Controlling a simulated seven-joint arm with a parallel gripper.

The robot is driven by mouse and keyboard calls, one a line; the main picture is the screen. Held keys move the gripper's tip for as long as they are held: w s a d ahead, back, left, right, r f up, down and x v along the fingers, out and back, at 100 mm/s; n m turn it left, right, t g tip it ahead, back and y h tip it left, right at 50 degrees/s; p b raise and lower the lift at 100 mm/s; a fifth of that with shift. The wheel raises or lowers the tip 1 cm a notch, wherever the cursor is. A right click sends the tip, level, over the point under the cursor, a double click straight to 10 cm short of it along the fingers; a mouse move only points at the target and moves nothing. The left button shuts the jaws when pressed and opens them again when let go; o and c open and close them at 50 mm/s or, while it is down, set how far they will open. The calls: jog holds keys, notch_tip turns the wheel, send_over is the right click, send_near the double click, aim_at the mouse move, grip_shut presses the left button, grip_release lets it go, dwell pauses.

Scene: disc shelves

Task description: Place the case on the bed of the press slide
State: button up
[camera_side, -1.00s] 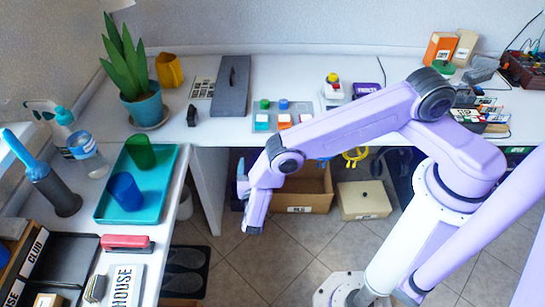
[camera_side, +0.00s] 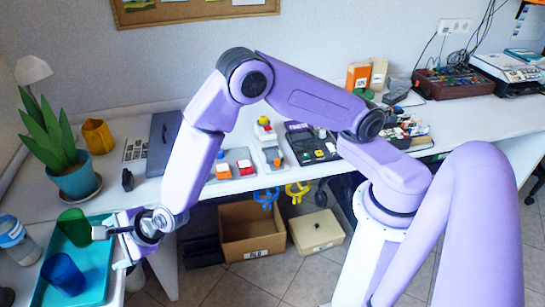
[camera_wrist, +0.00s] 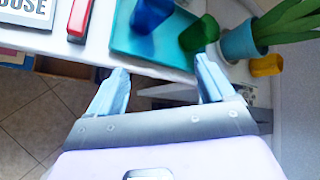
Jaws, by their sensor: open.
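My gripper (camera_side: 109,248) is open and empty at the front right edge of the teal tray, near the green cup. In the wrist view my gripper (camera_wrist: 161,69) has its two pale blue fingers spread apart, with nothing between them but the table edge and tray. I cannot pick out the case or the press slide with certainty. A flat dark grey slab (camera_side: 163,142) lies on the back table, partly hidden by my arm. A stack of small flat items (camera_side: 410,130) lies further right on that table.
The teal tray (camera_wrist: 125,40) holds a blue cup (camera_side: 62,275) and a green cup (camera_side: 74,227). A potted plant (camera_side: 74,182) and yellow cup (camera_side: 98,137) stand behind. A red stapler (camera_wrist: 78,20) is left of the tray. Open floor and a cardboard box (camera_side: 250,232) lie below.

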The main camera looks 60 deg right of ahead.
jog(key=s+r+n+g+y, duration=0.2)
jog(key=s+r+n+g, duration=0.2)
jog(key=s+r+n, duration=0.5)
jog(key=s+d+r+n+g+h, duration=0.1)
jog(key=s+d+r+n+g, duration=0.1)
jog(key=s+d+n, duration=0.6)
jog(key=s+d+r+n+g+h, duration=0.1)
jog(key=s+d+r+n+g, duration=0.2)
jog(key=s+d+n, duration=0.6)
jog(key=shift+s+d+r+n+h, duration=0.25)
jog(key=shift+s+n+h, duration=0.2)
jog(key=shift+n, duration=0.15)
jog(key=s+d+n+h, duration=0.1)
jog(key=d+n, duration=0.1)
jog(key=d, duration=0.2)
jog(key=s+d+n+h, duration=0.1)
jog(key=s+d+n, duration=0.1)
jog(key=d, duration=0.2)
jog(key=s+d+n+h, duration=0.1)
jog(key=d+n, duration=0.1)
jog(key=d, duration=0.1)
jog(key=shift+s+d+r+n, duration=0.2)
jog(key=shift+d+r+n, duration=0.1)
jog(key=shift+d, duration=0.1)
